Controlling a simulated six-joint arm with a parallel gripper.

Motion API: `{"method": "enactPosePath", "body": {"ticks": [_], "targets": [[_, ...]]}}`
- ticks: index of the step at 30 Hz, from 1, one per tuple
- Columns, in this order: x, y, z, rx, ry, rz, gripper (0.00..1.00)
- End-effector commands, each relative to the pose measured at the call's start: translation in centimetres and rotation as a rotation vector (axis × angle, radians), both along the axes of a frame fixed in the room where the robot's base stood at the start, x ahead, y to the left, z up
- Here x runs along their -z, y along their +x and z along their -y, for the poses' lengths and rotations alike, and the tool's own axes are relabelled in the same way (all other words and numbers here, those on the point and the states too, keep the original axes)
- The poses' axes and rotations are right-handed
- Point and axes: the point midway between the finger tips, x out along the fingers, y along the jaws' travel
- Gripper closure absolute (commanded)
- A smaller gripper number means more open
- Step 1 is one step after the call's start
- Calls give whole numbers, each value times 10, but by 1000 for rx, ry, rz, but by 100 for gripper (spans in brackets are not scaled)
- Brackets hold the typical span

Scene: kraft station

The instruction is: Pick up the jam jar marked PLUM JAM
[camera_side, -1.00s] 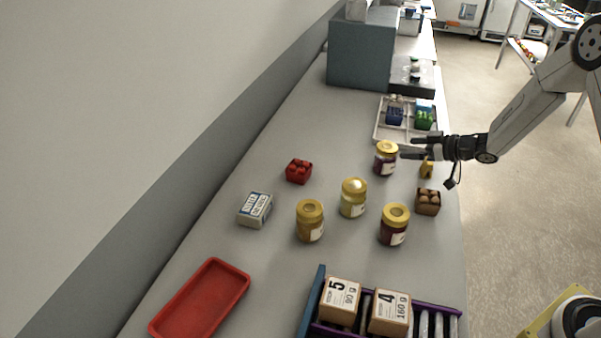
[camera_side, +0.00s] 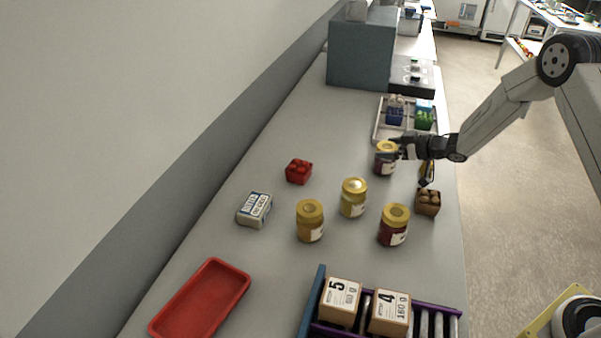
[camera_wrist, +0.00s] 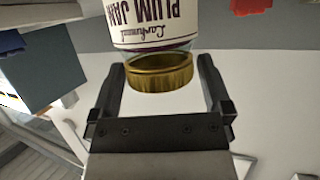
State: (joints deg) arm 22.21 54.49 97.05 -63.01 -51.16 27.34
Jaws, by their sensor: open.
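The jam jar marked PLUM JAM (camera_wrist: 158,22) shows upside down in the wrist view, with its gold lid (camera_wrist: 160,71) between the open fingers of my gripper (camera_wrist: 160,78). In the side view this appears to be the dark purple jar (camera_side: 385,164) with a gold lid, standing upright by the tray. My gripper (camera_side: 398,147) reaches it from the right at lid height. The fingers are open on either side of the lid; contact cannot be told. Part of the jar is hidden by my gripper in the side view.
Other gold-lidded jars (camera_side: 353,198) (camera_side: 310,221) (camera_side: 393,226) stand nearer the camera. A brown block (camera_side: 428,202) is close to the right edge. A white divided tray (camera_side: 378,126) lies just behind the purple jar. A red block (camera_side: 298,172) sits left, with clear table around it.

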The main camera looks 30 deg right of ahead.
Motion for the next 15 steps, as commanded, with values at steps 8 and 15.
{"method": "enactPosePath", "body": {"ticks": [8, 15], "targets": [[4, 8, -4, 1, 0, 1, 0], [3, 8, -4, 1, 0, 1, 0]]}}
